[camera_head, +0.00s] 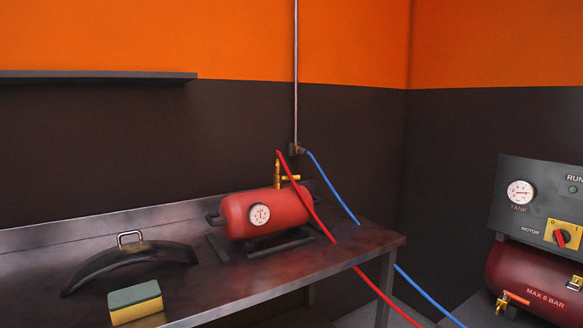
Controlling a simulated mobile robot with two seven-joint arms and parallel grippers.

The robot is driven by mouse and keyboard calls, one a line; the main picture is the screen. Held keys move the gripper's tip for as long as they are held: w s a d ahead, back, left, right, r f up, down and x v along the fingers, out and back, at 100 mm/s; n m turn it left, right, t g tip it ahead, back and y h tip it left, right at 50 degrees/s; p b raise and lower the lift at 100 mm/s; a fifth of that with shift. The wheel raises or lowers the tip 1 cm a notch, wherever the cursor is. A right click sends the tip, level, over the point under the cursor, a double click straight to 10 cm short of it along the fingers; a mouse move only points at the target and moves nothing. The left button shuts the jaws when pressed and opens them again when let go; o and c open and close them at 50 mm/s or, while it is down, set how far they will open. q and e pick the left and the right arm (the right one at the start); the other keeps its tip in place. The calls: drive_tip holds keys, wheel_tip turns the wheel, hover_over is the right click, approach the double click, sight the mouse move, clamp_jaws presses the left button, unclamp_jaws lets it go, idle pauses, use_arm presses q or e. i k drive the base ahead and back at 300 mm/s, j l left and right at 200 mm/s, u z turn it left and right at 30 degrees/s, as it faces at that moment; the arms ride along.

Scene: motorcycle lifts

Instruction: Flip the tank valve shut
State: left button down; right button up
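A small red tank (266,213) with a white dial gauge (260,215) on its end lies on a metal workbench. A brass fitting (278,174) stands upright on top of it, with a yellowish part pointing right. At the right edge is a dark red compressor tank (535,278) marked MAX 8 BAR. A valve with an orange lever (516,298) sits at its lower left. The lever slopes down slightly to the right. I cannot tell which valve is the tank valve. Neither gripper is in view.
A grey panel (510,232) above the compressor carries a TANK gauge (520,192) and a red MOTOR knob (562,238).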

sight(277, 179)
drive_tip(key=i+l, duration=1.35)
drive_tip(key=i+l+z, duration=0.05)
drive_tip(key=l, duration=0.05)
